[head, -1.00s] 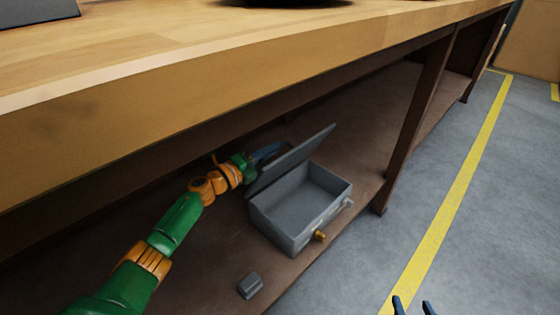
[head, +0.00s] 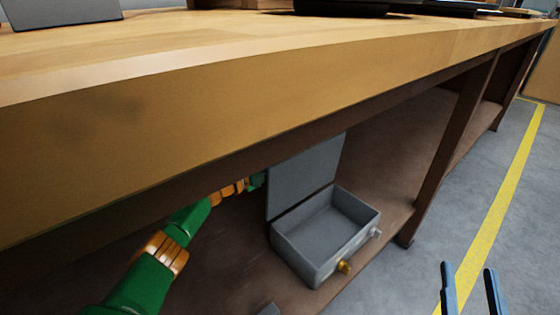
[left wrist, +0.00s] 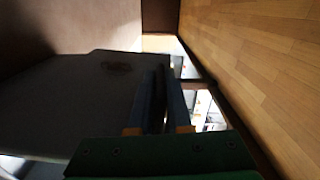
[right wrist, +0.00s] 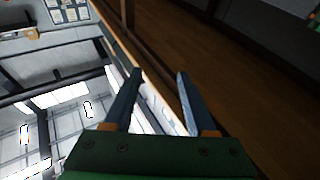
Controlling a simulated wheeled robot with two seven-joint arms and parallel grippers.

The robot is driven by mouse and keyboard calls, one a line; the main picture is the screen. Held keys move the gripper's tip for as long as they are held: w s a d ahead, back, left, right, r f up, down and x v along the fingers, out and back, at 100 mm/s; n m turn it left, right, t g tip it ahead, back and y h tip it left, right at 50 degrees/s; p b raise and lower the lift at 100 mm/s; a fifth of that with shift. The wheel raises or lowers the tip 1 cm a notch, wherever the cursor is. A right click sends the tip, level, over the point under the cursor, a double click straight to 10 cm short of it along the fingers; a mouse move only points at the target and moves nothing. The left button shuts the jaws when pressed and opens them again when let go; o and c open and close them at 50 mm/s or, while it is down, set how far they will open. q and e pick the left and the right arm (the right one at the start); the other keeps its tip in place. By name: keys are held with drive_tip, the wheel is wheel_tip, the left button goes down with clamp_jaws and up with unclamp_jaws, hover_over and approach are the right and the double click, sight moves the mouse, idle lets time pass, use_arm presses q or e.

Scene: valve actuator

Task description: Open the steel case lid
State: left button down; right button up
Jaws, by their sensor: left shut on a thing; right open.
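The grey steel case (head: 325,258) sits on the brown lower shelf under the bench, its empty inside showing. Its lid (head: 305,175) stands raised at the rear hinge, with its broad inner face in view. My left gripper is hidden behind the lid in the head view. In the left wrist view, my left gripper (left wrist: 163,80) is shut at the dark lid panel (left wrist: 75,100), and the exact grip is in shadow. My right gripper (head: 470,285) is open and empty over the floor, apart from the case; it also shows in the right wrist view (right wrist: 160,75).
A small grey block (head: 268,309) lies on the shelf. The thick wooden bench top (head: 200,110) hangs above the case. A bench leg (head: 440,155) stands to its right.

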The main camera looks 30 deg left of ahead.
idle(0.3)
use_arm(q)
drive_tip(key=c, duration=0.9)
unclamp_jaws()
drive_tip(key=shift+r, duration=0.1)
drive_tip(key=shift+s+a+p, duration=0.2)
drive_tip(key=shift+s+p, duration=0.4)
drive_tip(key=shift+s, duration=0.05)
drive_tip(key=shift+s+a+p, duration=0.25)
drive_tip(key=shift+s+p, duration=0.25)
drive_tip(key=shift+s, duration=0.2)
use_arm(e)
wheel_tip(320, 180, down, 12)
drive_tip(key=d+f+g+h, duration=0.1)
drive_tip(key=d+g+h, duration=0.15)
drive_tip(key=g, duration=0.45)
use_arm(q)
drive_tip(key=p+v, duration=0.2)
drive_tip(key=v, duration=0.2)
drive_tip(key=shift+s, duration=0.1)
use_arm(e)
drive_tip(key=s+d+f+m+g+h, duration=0.1)
drive_tip(key=s+d+f+g+h, duration=0.1)
drive_tip(key=s+f+g, duration=0.6)
drive_tip(key=s+d+f, duration=0.1)
drive_tip(key=s, duration=0.2)
drive_tip(key=shift+s+f+g, duration=0.35)
drive_tip(key=shift+g, duration=0.05)
